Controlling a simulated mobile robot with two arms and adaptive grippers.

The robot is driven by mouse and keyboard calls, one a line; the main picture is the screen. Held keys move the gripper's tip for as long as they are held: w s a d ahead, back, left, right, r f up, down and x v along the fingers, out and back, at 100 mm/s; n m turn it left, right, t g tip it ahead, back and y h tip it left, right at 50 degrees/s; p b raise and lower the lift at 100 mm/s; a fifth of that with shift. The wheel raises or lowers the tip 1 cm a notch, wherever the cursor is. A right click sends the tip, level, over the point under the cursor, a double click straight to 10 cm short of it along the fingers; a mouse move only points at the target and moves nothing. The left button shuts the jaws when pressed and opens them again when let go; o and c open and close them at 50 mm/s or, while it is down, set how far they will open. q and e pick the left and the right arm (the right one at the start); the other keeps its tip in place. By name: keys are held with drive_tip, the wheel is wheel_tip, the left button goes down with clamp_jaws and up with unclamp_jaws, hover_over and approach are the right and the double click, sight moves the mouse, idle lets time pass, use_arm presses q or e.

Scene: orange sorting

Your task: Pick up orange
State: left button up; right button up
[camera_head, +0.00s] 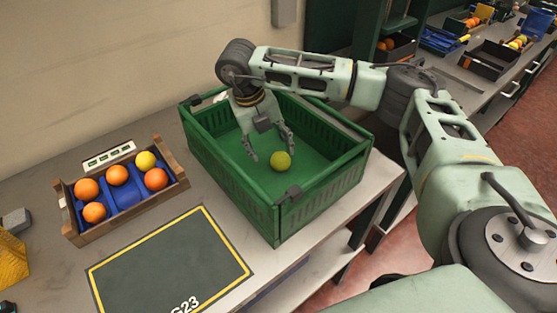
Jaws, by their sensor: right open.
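Several oranges sit in a small wooden crate with a blue tray (125,197) at the left of the table. Among them are an orange (117,175) at the back middle, an orange (94,212) at the front left and an orange (156,179) at the right. A yellow fruit (145,160) is in the back right pocket; the front middle pocket is empty. My right gripper (268,162) points down inside the green crate (232,197), its fingers open. My left gripper is not in view.
A dark mat with a yellow border (170,265) lies in front of the crates, bare. A yellow object (12,262) and a grey block (16,221) are at the left edge. Shelves with more bins (490,62) stand at the back right. The wall is close behind the table.

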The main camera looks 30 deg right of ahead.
drive_tip(key=shift+s+d+f+p, duration=0.2)
drive_tip(key=shift+d+f+p, duration=0.05)
drive_tip(key=shift+f+p, duration=0.05)
drive_tip(key=x, duration=0.2)
drive_tip(key=p+x, duration=0.1)
drive_tip(key=shift+s+d+f, duration=0.15)
drive_tip(key=shift+d+f, duration=0.15)
drive_tip(key=shift+d+f+p, duration=0.1)
drive_tip(key=shift+f+p, duration=0.2)
drive_tip(key=shift+f, duration=0.2)
drive_tip(key=c, duration=1.2)
drive_tip(key=shift+r, duration=0.1)
drive_tip(key=shift+c, duration=0.2)
drive_tip(key=v, duration=0.2)
drive_tip(key=d+b+v, duration=0.1)
drive_tip(key=v, duration=0.2)
drive_tip(key=b+v, duration=0.1)
drive_tip(key=v, duration=0.1)
drive_tip(key=shift+s+d+r, duration=0.1)
drive_tip(key=shift+d+r, duration=0.15)
drive_tip(key=shift+r, duration=0.2)
drive_tip(key=d+v, duration=0.1)
drive_tip(key=v, duration=0.3)
drive_tip(key=d+p+v, duration=0.2)
drive_tip(key=p+v, duration=0.4)
drive_tip(key=v, duration=0.3)
hover_over(277, 156)
drive_tip(key=shift+d, duration=0.1)
